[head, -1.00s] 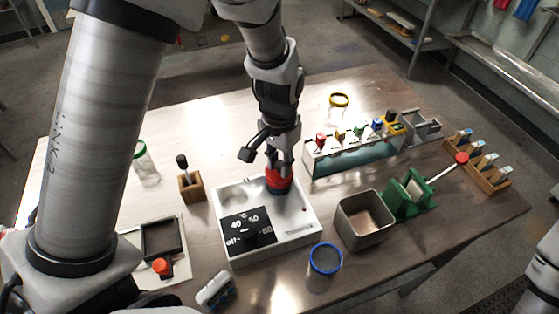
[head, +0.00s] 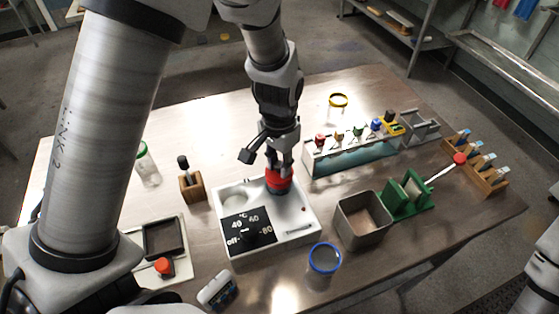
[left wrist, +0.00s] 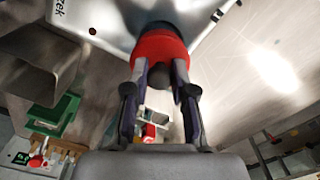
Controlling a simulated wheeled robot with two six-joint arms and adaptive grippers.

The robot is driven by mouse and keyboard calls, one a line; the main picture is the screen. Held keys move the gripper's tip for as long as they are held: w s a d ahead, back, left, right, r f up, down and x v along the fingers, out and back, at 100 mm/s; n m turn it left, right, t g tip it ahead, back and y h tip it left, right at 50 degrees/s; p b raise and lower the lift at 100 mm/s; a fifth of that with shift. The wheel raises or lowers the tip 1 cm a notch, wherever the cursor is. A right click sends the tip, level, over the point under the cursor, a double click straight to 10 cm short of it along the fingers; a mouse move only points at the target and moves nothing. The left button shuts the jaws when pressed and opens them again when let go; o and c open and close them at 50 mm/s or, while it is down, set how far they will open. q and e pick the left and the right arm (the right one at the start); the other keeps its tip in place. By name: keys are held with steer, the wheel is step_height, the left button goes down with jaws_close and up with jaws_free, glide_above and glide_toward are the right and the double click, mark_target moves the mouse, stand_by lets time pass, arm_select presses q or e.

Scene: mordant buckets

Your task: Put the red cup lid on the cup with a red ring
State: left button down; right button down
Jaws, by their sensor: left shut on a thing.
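My left gripper (head: 279,168) points down over the back right part of a white heater box (head: 270,240) and is shut on a red round piece (head: 279,183), which looks like the red cup lid. In the left wrist view the fingers (left wrist: 161,72) close on this red piece (left wrist: 158,44). A dark round part (left wrist: 160,25) shows just beyond it, against the white box. I cannot tell whether the red piece rests on that part or whether a red ring lies beneath it. My right gripper is out of view.
A blue-ringed cup (head: 325,258) stands in front and a green-ringed cup (head: 147,168) at left. A metal bin (head: 362,222), green stand (head: 408,197) and bottle rack (head: 350,150) stand to the right.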

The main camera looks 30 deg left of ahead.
arm_select(q)
steer(key=shift+f+b, duration=0.3)
steer(key=shift+f, duration=0.25)
stand_by(0.5)
steer(key=c, duration=0.9)
jaws_free()
step_height(320, 180, up, 12)
